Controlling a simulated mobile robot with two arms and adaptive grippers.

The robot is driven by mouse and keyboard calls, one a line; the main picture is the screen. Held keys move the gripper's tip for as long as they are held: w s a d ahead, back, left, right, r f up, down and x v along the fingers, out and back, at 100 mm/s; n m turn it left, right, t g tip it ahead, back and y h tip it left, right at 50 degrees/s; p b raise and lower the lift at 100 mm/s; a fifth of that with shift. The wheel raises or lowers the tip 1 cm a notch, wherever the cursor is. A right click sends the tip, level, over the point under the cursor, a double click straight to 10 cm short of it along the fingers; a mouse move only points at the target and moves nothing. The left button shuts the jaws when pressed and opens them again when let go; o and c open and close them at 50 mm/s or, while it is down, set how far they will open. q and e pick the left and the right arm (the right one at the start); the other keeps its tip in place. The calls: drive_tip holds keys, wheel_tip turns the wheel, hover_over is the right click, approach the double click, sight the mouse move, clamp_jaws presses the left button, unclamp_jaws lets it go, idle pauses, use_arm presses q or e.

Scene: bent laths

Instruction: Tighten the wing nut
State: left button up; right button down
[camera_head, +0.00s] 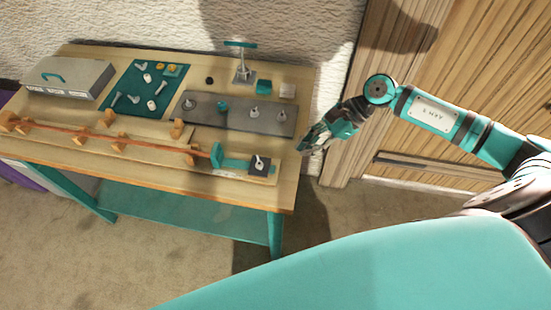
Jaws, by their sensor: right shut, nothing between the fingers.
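The workbench (180,179) has a long reddish-brown lath (120,140) along its front, held between orange wooden blocks (193,154). At its right end is a teal bracket (232,163) beside a dark block (262,166) with a small pale metal fitting (258,161) on top. This fitting may be the wing nut; it is too small to tell. More small fittings stand on a grey plate (208,108) behind. My right gripper (305,148) is shut and empty, just off the bench's right edge, right of the dark block and apart from it. My left gripper is out of view.
A grey box with a teal handle (68,78) is at the back left. A teal mat (127,107) holds several small parts. A tall T-handled stand (242,62) rises at the back right. A wooden door (450,60) is behind my right arm.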

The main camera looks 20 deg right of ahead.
sight(266, 171)
drive_tip(key=p+x, duration=0.2)
drive_tip(key=x, duration=0.3)
drive_tip(key=shift+a, duration=0.4)
drive_tip(key=a, duration=0.1)
drive_tip(key=a+p, duration=0.2)
drive_tip(key=shift+w+a+f, duration=0.1)
drive_tip(key=shift+w, duration=0.15)
drive_tip(key=shift+a+f, duration=0.15)
drive_tip(key=shift+a, duration=0.2)
